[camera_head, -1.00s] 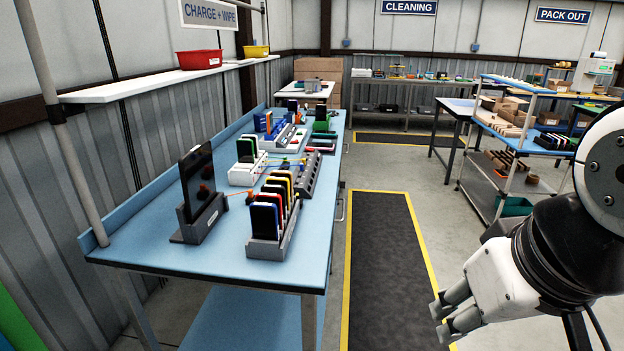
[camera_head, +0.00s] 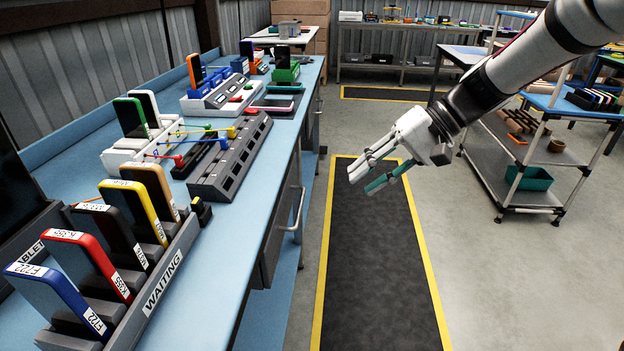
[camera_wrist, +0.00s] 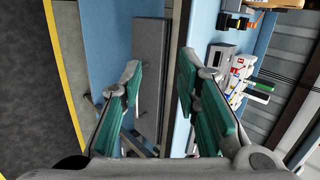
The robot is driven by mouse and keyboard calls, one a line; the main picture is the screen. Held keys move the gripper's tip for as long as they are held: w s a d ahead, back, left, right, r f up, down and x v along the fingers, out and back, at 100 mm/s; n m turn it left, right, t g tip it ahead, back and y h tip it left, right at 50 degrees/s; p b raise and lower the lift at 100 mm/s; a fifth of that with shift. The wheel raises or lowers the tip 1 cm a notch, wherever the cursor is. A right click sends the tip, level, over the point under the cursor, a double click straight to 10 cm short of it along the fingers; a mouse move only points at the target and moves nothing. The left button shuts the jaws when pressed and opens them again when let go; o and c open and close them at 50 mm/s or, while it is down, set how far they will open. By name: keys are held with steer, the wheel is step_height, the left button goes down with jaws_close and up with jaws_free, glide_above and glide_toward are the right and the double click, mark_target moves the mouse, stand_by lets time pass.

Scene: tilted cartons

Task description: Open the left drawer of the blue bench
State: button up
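The blue bench (camera_head: 222,240) runs along the left of the head view. Its near drawer, which I take as the left one, has a dark grey front (camera_head: 274,238) and a metal bar handle (camera_head: 298,212). It looks shut. A second handle (camera_head: 320,105) shows farther along the bench. My gripper (camera_head: 364,181) is over the aisle, right of the bench and apart from the handle. In the wrist view my gripper (camera_wrist: 158,62) is open and empty, with a grey drawer front (camera_wrist: 150,75) beyond its teal fingers.
The bench top holds a WAITING rack (camera_head: 150,290) with several devices, a grey slotted dock (camera_head: 232,160) and white chargers. A black mat (camera_head: 375,265) with yellow edges lies on the clear floor. A wheeled shelf cart (camera_head: 520,170) stands at the right.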

steer(key=w+a+f+y+b, duration=0.2)
steer(key=w+f+y+b, duration=0.15)
steer(key=w+f, duration=0.7)
steer(key=m+t+y+b, duration=0.1)
steer(key=t+y+b, duration=0.1)
steer(key=y+b, duration=0.15)
glide_toward(300, 205)
steer(key=shift+h, duration=0.3)
steer(key=b+x, duration=0.2)
steer(key=x, duration=0.8)
steer(key=shift+s+b, duration=0.1)
steer(key=shift+b, duration=0.25)
steer(key=shift+c, duration=0.6)
jaws_close()
